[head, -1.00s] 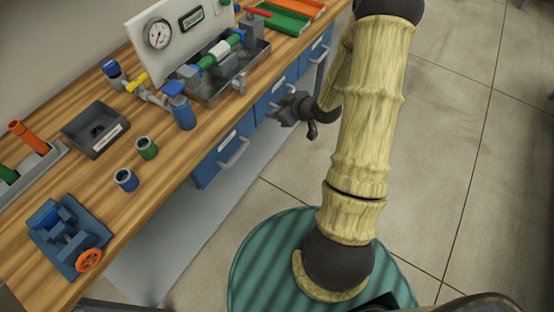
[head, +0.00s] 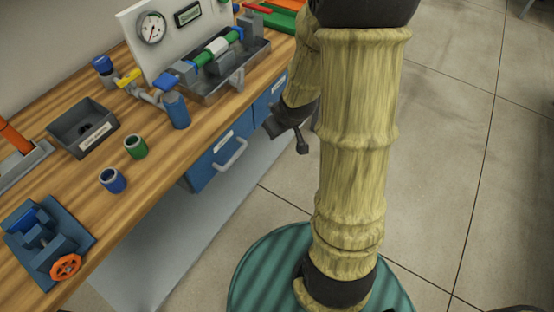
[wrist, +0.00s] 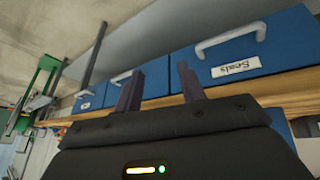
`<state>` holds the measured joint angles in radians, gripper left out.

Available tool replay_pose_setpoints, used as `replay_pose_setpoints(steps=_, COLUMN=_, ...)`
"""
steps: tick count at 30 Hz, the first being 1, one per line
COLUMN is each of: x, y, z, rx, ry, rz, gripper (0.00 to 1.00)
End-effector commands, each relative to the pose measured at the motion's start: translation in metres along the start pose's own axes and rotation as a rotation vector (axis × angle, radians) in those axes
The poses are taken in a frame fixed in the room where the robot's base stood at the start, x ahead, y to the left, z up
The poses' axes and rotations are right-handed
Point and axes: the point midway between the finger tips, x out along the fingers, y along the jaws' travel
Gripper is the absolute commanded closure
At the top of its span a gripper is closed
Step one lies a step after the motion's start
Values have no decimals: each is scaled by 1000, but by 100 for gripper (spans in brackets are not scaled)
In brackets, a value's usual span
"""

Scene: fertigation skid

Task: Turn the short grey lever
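A small grey upright piece (head: 237,79) stands at the front edge of the grey tray (head: 212,98) on the bench; it may be the short grey lever, but it is too small to be sure. The tray holds a green and white pipe assembly (head: 213,49) with blue and grey fittings. My gripper (head: 287,130) hangs in front of the bench drawers, below and to the right of the tray, touching nothing I can see. My arm hides part of it. In the wrist view my gripper (wrist: 158,82) is open and empty, its two dark fingers apart. No lever shows clearly there.
Blue drawers (wrist: 240,50) with bar handles fill much of the wrist view. On the bench are a pressure gauge panel (head: 165,35), a blue-handled valve (head: 172,103), green (head: 135,147) and blue (head: 112,181) cups, a bin (head: 83,128) and a vise (head: 45,240). The floor right is clear.

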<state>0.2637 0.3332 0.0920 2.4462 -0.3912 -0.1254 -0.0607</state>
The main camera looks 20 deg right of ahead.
Motion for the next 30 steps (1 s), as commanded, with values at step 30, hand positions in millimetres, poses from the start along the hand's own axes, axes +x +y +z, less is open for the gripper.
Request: replay_pose_setpoints(steps=30, x=-42, y=-64, z=63, rx=224, ry=-208, rz=-15, gripper=60)
